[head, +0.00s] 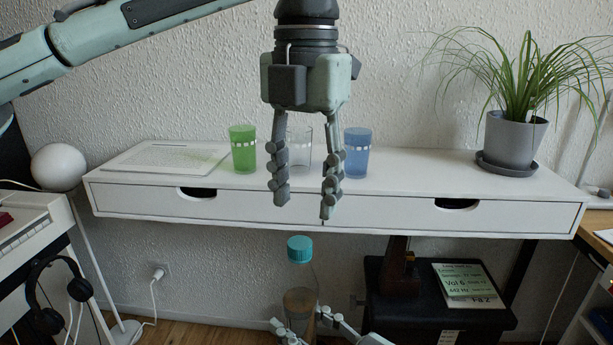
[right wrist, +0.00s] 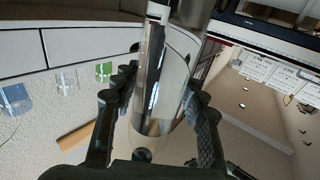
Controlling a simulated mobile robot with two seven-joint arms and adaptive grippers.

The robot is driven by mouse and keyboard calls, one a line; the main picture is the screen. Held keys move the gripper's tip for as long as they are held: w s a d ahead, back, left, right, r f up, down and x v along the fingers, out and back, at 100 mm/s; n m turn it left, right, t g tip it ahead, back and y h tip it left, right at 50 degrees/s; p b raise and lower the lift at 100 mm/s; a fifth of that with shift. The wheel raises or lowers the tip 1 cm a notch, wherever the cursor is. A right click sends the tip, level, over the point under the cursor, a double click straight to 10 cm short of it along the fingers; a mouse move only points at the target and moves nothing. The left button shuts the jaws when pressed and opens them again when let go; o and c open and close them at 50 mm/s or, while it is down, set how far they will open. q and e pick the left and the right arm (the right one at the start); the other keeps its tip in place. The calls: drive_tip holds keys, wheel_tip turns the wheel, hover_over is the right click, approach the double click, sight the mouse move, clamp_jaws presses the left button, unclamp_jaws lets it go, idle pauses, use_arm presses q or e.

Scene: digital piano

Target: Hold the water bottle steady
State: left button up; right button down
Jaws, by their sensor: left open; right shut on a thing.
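The clear water bottle (head: 300,275) with a teal cap stands upright in the head view, below the front edge of the white shelf. Its lower part is hidden by my right gripper (head: 309,324), which is shut on it low on its body. In the right wrist view the clear bottle (right wrist: 160,95) lies between the two dark fingers of my right gripper (right wrist: 160,90). My left gripper (head: 303,201) hangs open and empty, pointing down, above the teal cap (head: 300,249) and apart from it.
Headphones (head: 40,290) hang at left.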

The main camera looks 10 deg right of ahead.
sight(304, 241)
use_arm(q)
wheel_tip(304, 241, down, 7)
drive_tip(key=shift+r, duration=0.2)
